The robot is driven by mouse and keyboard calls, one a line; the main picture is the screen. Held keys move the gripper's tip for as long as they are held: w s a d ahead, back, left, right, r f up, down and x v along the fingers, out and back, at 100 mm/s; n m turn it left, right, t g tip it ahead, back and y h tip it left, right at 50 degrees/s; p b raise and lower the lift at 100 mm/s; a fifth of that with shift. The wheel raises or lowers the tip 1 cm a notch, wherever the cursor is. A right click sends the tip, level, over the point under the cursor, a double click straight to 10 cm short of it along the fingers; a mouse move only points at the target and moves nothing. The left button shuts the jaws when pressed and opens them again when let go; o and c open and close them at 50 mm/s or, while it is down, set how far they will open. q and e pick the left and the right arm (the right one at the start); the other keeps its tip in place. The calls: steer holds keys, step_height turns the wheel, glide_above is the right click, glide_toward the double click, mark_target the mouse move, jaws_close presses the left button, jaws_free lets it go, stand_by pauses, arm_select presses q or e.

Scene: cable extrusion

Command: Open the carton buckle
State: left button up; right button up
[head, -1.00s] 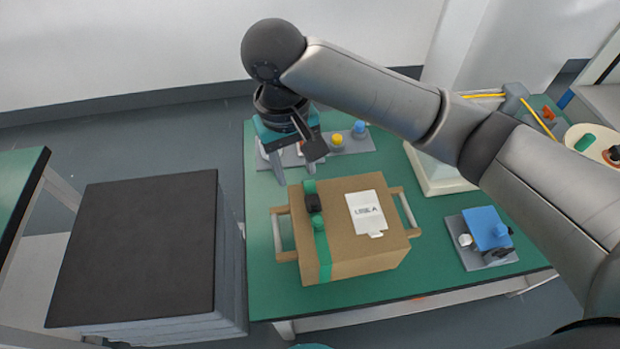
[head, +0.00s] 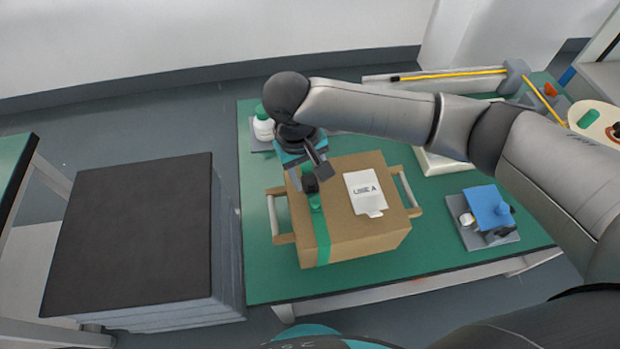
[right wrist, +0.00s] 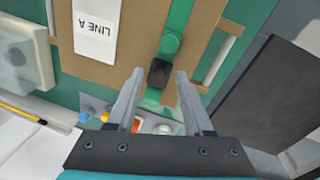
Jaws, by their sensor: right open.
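A brown carton (head: 372,241) with a white "LINE A" label (head: 364,190) stands on the green table. A green strap (head: 322,240) runs over its left part and carries a black buckle (head: 310,184). My right gripper (head: 305,187) is over the buckle, partly hiding it in the head view. In the right wrist view, the open, empty fingers (right wrist: 159,76) lie on either side of the buckle (right wrist: 160,72). I cannot tell whether they touch it. My left gripper is not in view.
Carton handles (head: 274,215) stick out at both sides. A fixture with a blue block (head: 486,208) stands at the right. A white jar (head: 263,127) is behind the carton. A dark-topped stack (head: 130,230) stands left of the table (head: 400,285).

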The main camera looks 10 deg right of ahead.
steer(key=shift+d+f, duration=0.1)
steer(key=shift+f, duration=0.6)
jaws_close()
